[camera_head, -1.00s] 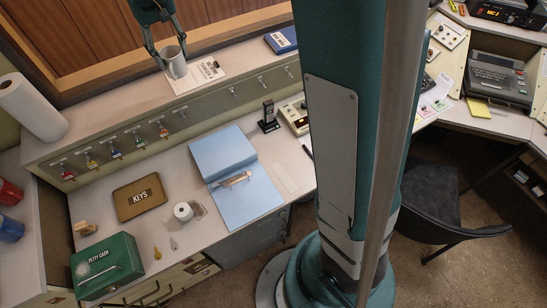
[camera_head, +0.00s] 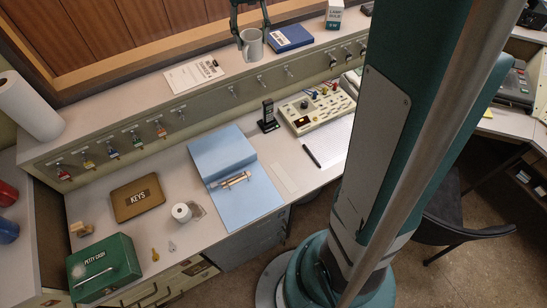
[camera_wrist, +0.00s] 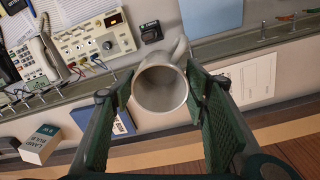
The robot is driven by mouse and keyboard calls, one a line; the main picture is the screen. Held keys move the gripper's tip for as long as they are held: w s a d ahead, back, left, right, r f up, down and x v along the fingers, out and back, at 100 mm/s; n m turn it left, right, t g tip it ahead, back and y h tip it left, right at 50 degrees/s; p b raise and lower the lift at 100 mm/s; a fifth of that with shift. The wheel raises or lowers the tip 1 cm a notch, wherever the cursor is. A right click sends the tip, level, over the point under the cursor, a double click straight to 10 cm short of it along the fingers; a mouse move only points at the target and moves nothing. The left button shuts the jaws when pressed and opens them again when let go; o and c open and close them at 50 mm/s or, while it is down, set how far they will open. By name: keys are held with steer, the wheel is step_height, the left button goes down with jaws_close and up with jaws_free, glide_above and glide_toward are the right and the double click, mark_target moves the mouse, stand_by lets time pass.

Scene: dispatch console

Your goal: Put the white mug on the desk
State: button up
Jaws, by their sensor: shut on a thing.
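The white mug (camera_head: 251,46) is upright at the raised shelf on the back of the desk, beside a blue book. My gripper (camera_head: 244,24) reaches down from above and is shut on the mug. In the wrist view the mug (camera_wrist: 160,88) shows its open, empty mouth between my two dark green fingers (camera_wrist: 163,90), with its handle on the far side. I cannot tell whether its base touches the shelf. The desk (camera_head: 170,162) lies lower, in front of the shelf.
The blue book (camera_head: 290,38), a lamp bulb box (camera_head: 334,14) and a printed sheet (camera_head: 194,73) lie on the shelf. Keys hang below its edge.

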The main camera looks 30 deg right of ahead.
steer(key=s+d+f+m+b, duration=0.25)
steer(key=s+d+m, duration=0.65)
steer(key=s+d, duration=2.05)
step_height(320, 180, down, 22)
steer(key=shift+w+d+f+b, duration=0.15)
steer(key=shift+w+d+b, duration=0.2)
steer(key=shift+w, duration=0.1)
steer(key=shift+f+b, duration=0.35)
steer(key=shift+f, duration=2.55)
steer(key=shift+f+b, duration=0.35)
steer(key=shift+f, duration=1.7)
steer(key=shift+f, duration=0.2)
